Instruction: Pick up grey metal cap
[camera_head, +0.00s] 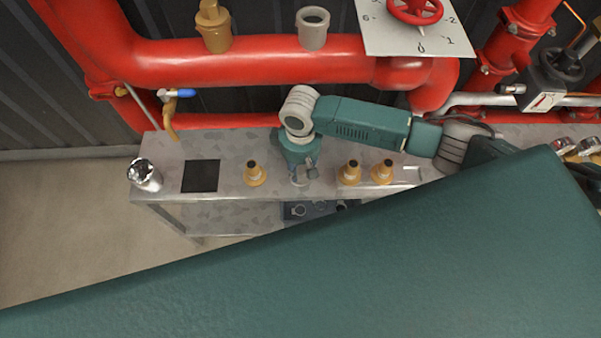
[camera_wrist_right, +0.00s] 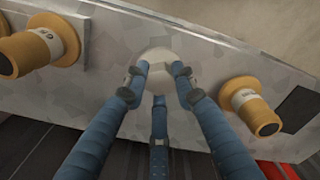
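The grey metal cap appears as a pale round piece (camera_wrist_right: 156,64) on the metal bench, between the fingertips of my right gripper in the right wrist view. My right gripper (camera_head: 303,177) points down at the bench, between two yellow caps in the head view; in the wrist view its three blue fingers (camera_wrist_right: 159,82) are spread apart around the near side of the cap. I see no clear grip on it; whether a fingertip touches it I cannot tell. In the head view the cap is mostly hidden by the gripper. My left gripper is not in view.
Yellow caps (camera_head: 255,173), (camera_head: 349,172) and (camera_head: 382,172) stand on the metal bench (camera_head: 225,152) beside the gripper. A black square (camera_head: 200,176) and a silver container (camera_head: 145,174) are at the left. Red pipes (camera_head: 255,60) run behind.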

